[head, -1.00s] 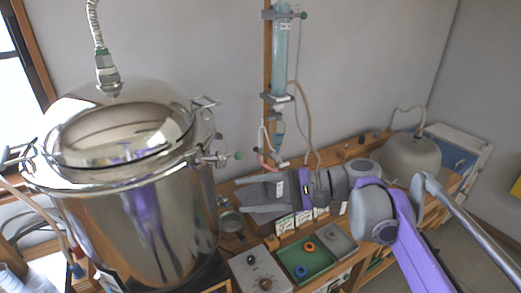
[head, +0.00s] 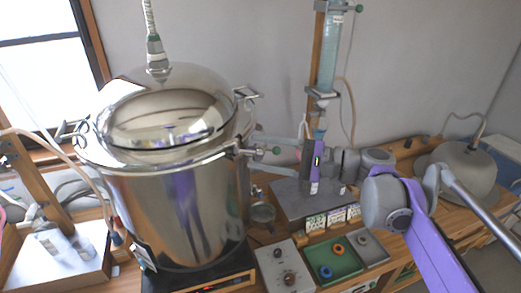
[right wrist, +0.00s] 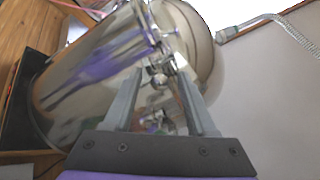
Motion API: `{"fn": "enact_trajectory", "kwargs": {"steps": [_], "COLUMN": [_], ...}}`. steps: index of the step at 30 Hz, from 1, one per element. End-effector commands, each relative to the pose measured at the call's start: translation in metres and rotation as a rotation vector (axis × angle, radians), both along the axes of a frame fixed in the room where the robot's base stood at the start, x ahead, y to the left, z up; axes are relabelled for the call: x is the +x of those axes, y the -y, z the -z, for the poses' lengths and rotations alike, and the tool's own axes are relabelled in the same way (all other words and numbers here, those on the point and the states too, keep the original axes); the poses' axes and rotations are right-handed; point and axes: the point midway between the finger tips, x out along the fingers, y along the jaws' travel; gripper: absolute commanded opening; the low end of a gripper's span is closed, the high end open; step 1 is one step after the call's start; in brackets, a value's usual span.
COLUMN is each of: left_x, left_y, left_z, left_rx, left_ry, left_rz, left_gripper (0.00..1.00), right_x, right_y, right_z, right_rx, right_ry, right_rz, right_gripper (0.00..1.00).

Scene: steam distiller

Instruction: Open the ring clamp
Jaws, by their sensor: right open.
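The ring clamp (head: 205,161) is a metal band around the seam between the domed lid (head: 170,108) and the shiny steel pot (head: 165,220). My right gripper (head: 262,150) reaches in from the right at the height of the fastener. It is open, with its fingers on either side of the knob. In the right wrist view the fastener (right wrist: 160,70) lies between the two fingertips. Contact cannot be told. My left gripper is not in view.
A glass column (head: 328,55) on a wooden post stands behind my right gripper. Below are a grey control box (head: 270,258), a green tray (head: 330,268) with rings, and small cards.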

Motion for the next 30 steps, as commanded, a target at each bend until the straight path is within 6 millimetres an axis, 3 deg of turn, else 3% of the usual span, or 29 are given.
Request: {"fn": "enact_trajectory", "kwargs": {"steps": [11,21,30], "left_x": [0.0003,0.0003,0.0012], "left_y": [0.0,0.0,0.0], "left_z": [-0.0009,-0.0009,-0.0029], "left_rx": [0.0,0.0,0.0], "left_ry": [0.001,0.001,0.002], "left_rz": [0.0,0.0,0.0], "left_gripper": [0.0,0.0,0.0], "right_x": [0.0018,0.0018,0.0043], "right_y": [-0.0069,-0.0067,-0.0066], "right_z": [0.0005,0.0004,-0.0001], "right_rx": [0.0,0.0,-0.001], "right_ry": [0.0,0.0,0.001], "right_rz": [0.0,0.0,-0.024], "right_gripper": [0.57,0.0,0.0]}}
